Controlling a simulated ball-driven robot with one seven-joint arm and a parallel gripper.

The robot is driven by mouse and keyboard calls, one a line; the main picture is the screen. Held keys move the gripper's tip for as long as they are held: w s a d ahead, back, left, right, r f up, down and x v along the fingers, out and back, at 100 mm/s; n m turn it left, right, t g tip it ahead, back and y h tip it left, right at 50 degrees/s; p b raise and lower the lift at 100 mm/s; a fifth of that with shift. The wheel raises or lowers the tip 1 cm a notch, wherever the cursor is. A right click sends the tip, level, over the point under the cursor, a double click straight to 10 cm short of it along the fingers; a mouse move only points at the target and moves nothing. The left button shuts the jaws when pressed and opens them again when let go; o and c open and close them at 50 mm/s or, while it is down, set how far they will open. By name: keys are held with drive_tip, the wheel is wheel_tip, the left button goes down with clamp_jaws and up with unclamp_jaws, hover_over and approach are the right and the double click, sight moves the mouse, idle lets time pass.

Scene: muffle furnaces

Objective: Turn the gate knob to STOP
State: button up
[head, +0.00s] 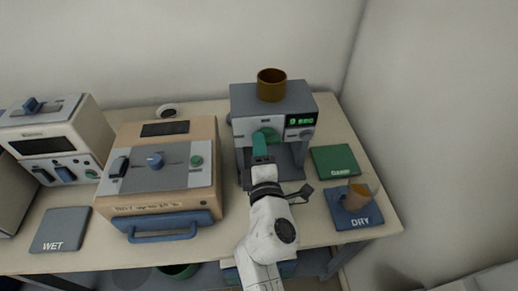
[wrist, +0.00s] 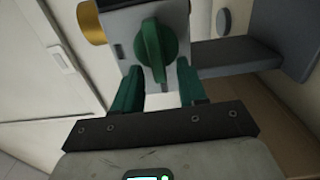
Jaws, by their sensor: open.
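A green knob (head: 268,133) is on the front of a grey machine (head: 242,104) with a green lit display. In the wrist view the green knob (wrist: 153,52) has a ridged handle, roughly upright in the picture. My gripper (head: 261,150) is in front of this knob. In the wrist view my gripper (wrist: 160,78) is open, with a green finger to either side below the knob and a gap between them. I cannot see contact. No STOP mark is readable, and my gripper partly covers the knob in the head view.
A brown cup (head: 271,85) stands on the machine. To its right are a green mat (head: 335,160) and a blue DRY mat (head: 372,216) bearing a tilted orange-brown cup (head: 359,196). A tan box (head: 210,135) with a blue handle (head: 160,235) stands left. A WET mat (head: 62,229) lies further left.

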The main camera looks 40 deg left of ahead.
drive_tip(key=p+v, duration=0.4)
drive_tip(key=v, duration=0.6)
drive_tip(key=shift+s+d, duration=0.25)
drive_tip(key=shift+s, duration=0.05)
idle(0.4)
drive_tip(key=w+d+f+m+h, duration=0.25)
drive_tip(key=d+m+h, duration=0.2)
drive_tip(key=d, duration=0.55)
drive_tip(key=w+d+f+m+h, duration=0.2)
drive_tip(key=d+f+m+h, duration=0.3)
drive_tip(key=d, duration=0.4)
drive_tip(key=w+d+f+m+h, duration=0.2)
drive_tip(key=d+m+h, duration=0.1)
drive_tip(key=d+m, duration=0.55)
drive_tip(key=s+d+f+m+g+h, duration=0.1)
drive_tip(key=s+d+f+m+g, duration=0.15)
drive_tip(key=s+d, duration=0.35)
drive_tip(key=s+d+f+m+g+h, duration=0.1)
drive_tip(key=s+d+f+m+g, duration=0.2)
drive_tip(key=d, duration=0.6)
drive_tip(key=s+d+m+g, duration=0.2)
drive_tip(key=s+d, duration=0.1)
drive_tip(key=s, duration=0.3)
drive_tip(key=s+d+r+m+g, duration=0.1)
drive_tip(key=s+d+m+g, duration=0.1)
drive_tip(key=s, duration=0.5)
drive_tip(key=shift+s+d+m+g, duration=0.4)
drive_tip(key=shift+m+g, duration=0.15)
drive_tip(key=shift+m, duration=0.1)
